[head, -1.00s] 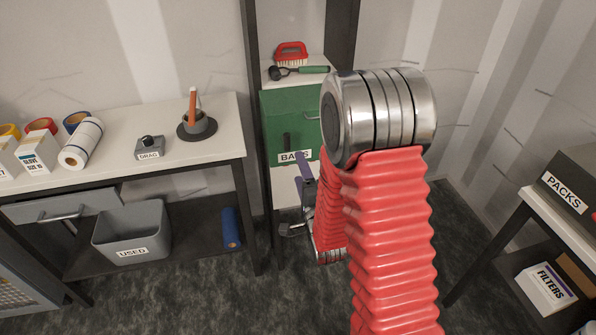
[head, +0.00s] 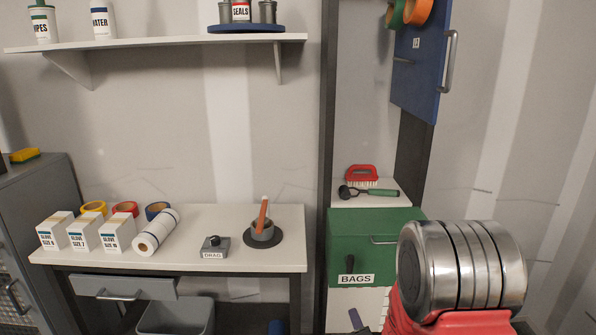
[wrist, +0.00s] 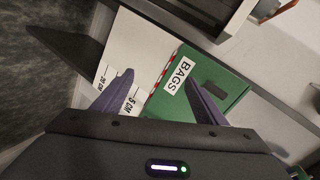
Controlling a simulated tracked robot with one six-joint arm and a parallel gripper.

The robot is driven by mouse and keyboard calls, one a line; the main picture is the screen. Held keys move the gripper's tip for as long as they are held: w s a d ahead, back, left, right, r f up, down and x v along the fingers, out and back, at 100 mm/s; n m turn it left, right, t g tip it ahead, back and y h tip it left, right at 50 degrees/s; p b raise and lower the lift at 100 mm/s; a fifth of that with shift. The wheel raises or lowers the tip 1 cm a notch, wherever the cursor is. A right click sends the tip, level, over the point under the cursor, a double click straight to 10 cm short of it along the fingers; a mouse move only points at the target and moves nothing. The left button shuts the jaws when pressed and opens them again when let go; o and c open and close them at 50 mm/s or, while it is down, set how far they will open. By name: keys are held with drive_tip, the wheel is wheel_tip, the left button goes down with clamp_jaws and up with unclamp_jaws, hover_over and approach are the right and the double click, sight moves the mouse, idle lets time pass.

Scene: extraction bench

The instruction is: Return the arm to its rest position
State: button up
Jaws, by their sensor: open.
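My gripper (wrist: 160,78) shows in the wrist view with its two purple fingers spread apart and nothing between them. Behind the fingers is the green cabinet front with the BAGS label (wrist: 179,76); I cannot tell the exact distance to it. My arm's silver joint and red sleeve fill the lower right and hide part of that cabinet.
A blue cabinet door (head: 420,65) stands open at upper right. A red brush (head: 361,174) lies on the shelf above the green cabinet.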

drive_tip(key=s+f+n+g, duration=0.4)
drive_tip(key=s+g, duration=0.1)
drive_tip(key=s+r+n+g, duration=0.4)
drive_tip(key=s+n, duration=0.1)
drive_tip(key=s, duration=0.3)
drive_tip(key=s+r+n, duration=0.1)
drive_tip(key=s+r, duration=0.4)
drive_tip(key=r, duration=0.3)
drive_tip(key=s+a+r+n, duration=0.1)
drive_tip(key=s+r+n, duration=0.1)
drive_tip(key=s+r, duration=0.3)
drive_tip(key=s+r+n+t, duration=0.1)
drive_tip(key=s+r, duration=0.4)
drive_tip(key=r, duration=0.6)
drive_tip(key=shift+s+a+r+n, duration=0.15)
drive_tip(key=shift+s+a+n, duration=0.2)
drive_tip(key=shift+n, duration=0.15)
